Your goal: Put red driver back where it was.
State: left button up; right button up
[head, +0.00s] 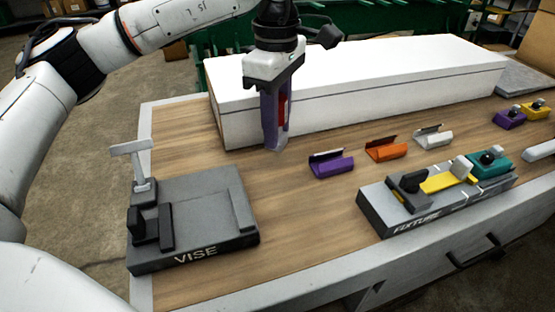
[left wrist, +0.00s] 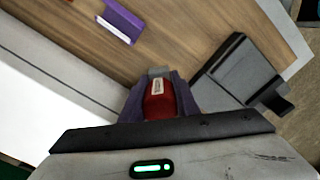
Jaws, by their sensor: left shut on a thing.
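The red driver (head: 283,108) is between the fingers of my left gripper (head: 275,143), above the wooden bench top, in front of the long white box. In the left wrist view the red driver (left wrist: 160,102) shows a pale label, and the fingers are shut on it. Three open cradles stand on the bench to the right of the gripper: purple (head: 331,165), orange (head: 387,148) and white (head: 433,137). The purple cradle also shows in the left wrist view (left wrist: 120,20). My right gripper is not in view.
A grey vise (head: 190,220) stands at the front left. A grey fixture (head: 440,200) with a yellow bar and black knobs is at the front right. The long white box (head: 370,85) blocks the back. Bare wood lies between vise and fixture.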

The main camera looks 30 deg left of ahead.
pick_arm(q)
notch_tip(320, 180, down, 7)
jog(key=shift+r, duration=0.2)
jog(key=shift+f+b, duration=0.2)
jog(key=shift+b, duration=0.15)
jog(key=o, duration=1)
jog(key=shift+o, duration=0.2)
jog(key=shift+r, duration=0.1)
notch_tip(320, 180, up, 12)
jog(key=shift+r+p, duration=0.15)
jog(key=shift+p, duration=0.55)
